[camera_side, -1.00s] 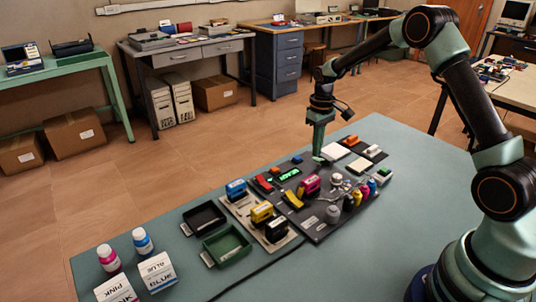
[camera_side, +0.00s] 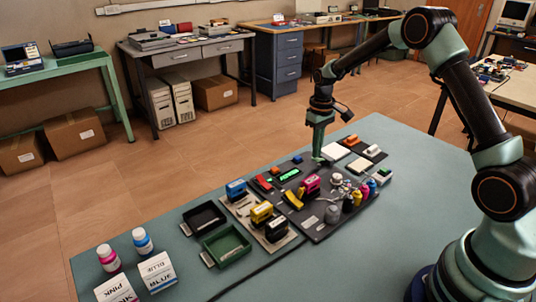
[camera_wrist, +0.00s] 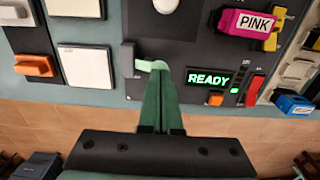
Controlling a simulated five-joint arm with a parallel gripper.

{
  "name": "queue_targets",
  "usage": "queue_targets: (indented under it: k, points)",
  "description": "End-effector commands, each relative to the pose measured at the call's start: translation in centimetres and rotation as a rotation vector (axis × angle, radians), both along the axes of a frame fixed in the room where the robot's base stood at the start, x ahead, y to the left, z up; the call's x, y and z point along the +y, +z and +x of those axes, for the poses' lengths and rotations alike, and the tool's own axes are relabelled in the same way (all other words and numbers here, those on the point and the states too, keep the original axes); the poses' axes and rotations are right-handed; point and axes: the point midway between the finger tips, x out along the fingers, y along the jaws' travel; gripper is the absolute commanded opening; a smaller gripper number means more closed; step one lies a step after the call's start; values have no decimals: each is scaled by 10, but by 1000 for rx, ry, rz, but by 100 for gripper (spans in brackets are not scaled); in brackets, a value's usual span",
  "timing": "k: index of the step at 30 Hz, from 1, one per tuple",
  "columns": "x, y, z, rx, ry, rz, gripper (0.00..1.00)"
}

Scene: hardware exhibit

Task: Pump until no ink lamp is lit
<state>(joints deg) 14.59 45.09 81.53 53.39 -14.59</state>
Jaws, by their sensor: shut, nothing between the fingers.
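My gripper (camera_wrist: 158,85) is shut and empty; in the side view (camera_side: 317,157) it points down at the far edge of the dark console (camera_side: 325,215). In the wrist view its tips are beside a small grey block (camera_wrist: 127,60) on the console's edge; I cannot tell if they touch it. The green display (camera_wrist: 208,78) reads READY, and it glows in the side view (camera_side: 290,174). Small green lights (camera_wrist: 237,90) show right of the display; I cannot tell which are ink lamps. A pink cartridge (camera_wrist: 246,22) sits on the console. A white dome (camera_wrist: 166,4) is partly cut off.
Several small ink bottles (camera_side: 364,190) stand at the console's right. White pads (camera_wrist: 86,66) lie left of my gripper in the wrist view. A black tray (camera_side: 204,216) and a green tray (camera_side: 227,245) lie left of the cartridge rack. The near table (camera_side: 370,250) is clear.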

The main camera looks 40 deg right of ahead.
Motion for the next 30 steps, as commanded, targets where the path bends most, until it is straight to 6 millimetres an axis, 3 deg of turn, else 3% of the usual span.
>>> queue_targets:
  k: [30]
  points:
    - [0, -26, 0, 0, 0, 0, 0]
